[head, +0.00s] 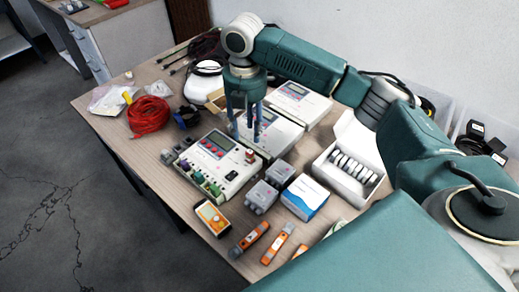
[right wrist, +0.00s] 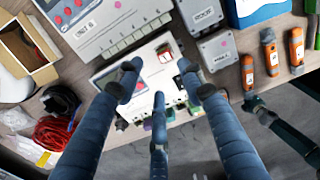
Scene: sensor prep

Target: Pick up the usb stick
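Several slim orange-and-grey sticks lie near the table's front corner: one (head: 250,238), another (head: 277,243) and a third near my teal body part. They also show at the upper right of the right wrist view (right wrist: 269,52). I cannot tell which thing is the usb stick. My right gripper (head: 247,132) points down over the white devices behind the sticks, apart from them. In the right wrist view its dark blue fingers (right wrist: 158,95) are spread, with nothing held between them.
A white device (head: 215,160) with knobs, two grey boxes (head: 261,197), a blue-and-white box (head: 305,197), an orange meter (head: 212,217) and an open white box (head: 345,185) crowd the table. Red cable (head: 148,117) lies at the left. Bare wood (head: 150,172) shows along the left edge.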

